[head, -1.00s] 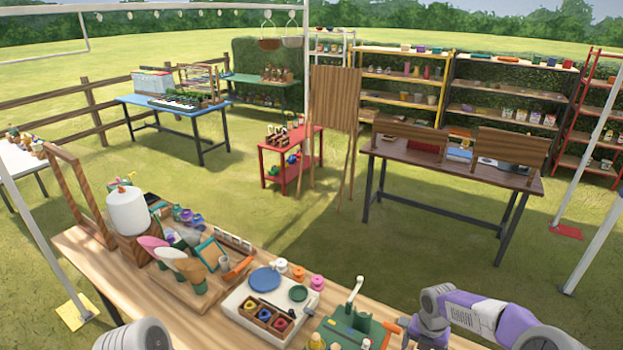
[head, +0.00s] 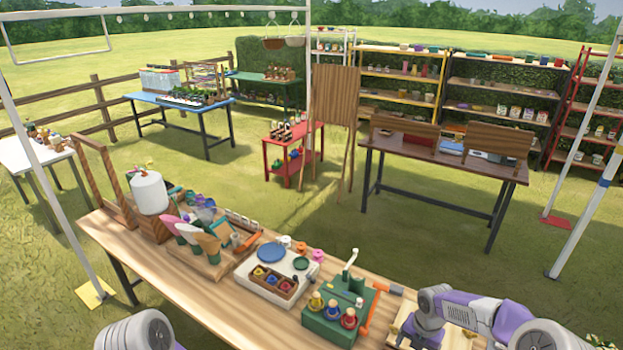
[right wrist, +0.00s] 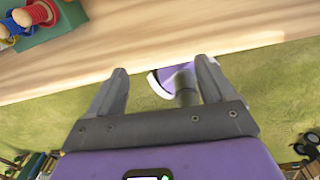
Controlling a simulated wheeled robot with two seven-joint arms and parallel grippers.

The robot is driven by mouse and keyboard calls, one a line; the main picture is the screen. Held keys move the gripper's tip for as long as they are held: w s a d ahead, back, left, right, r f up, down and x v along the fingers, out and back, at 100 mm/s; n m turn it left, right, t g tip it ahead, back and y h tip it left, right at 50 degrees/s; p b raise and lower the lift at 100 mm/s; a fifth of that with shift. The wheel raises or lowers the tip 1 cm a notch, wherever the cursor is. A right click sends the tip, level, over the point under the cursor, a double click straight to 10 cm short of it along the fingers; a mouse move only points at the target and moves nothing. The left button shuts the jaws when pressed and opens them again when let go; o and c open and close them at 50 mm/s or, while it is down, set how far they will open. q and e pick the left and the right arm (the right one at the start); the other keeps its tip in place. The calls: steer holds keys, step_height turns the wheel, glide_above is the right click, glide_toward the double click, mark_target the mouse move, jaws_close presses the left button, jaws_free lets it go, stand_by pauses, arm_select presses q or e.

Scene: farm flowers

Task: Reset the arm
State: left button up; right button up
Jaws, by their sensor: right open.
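My right arm comes in at the lower right of the head view, its wrist (head: 430,318) over the right end of the long wooden table (head: 215,310). In the right wrist view my right gripper (right wrist: 160,65) is open, with nothing between its fingers. It points toward the table's front edge and the grass. A purple and grey part of my own body shows behind the fingers. Of my left arm only a grey link shows at the lower left of the head view; its gripper is out of frame.
A green box with colored spools (head: 326,322) stands left of my right wrist. A white tray (head: 252,291), flower holder, and paper roll (head: 150,193) stand further left. A pale wooden tray (head: 400,322) lies beside my right wrist.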

steer(key=s+a+f+m+y, duration=0.2)
steer(key=s+a+f+m, duration=0.25)
steer(key=a+m, duration=0.25)
steer(key=s+a+f+m+y, duration=0.2)
steer(key=s+a+f+m, duration=0.2)
steer(key=a+f+m, duration=0.3)
steer(key=s+a+f+m, duration=0.2)
steer(key=s+m, duration=0.4)
steer(key=m, duration=0.3)
steer(key=s+a+f+m, duration=0.2)
steer(key=s+m, duration=0.5)
steer(key=m, duration=0.2)
arm_select(q)
step_height(320, 180, down, 17)
steer(key=w+b, duration=0.1)
steer(key=b, duration=1.6)
steer(key=shift+w+f, duration=0.2)
steer(key=shift+w, duration=0.15)
arm_select(e)
step_height(320, 180, down, 16)
steer(key=w, duration=0.1)
steer(key=shift+a+f+n, duration=0.15)
steer(key=shift+f+n, duration=0.1)
steer(key=shift+n, duration=0.15)
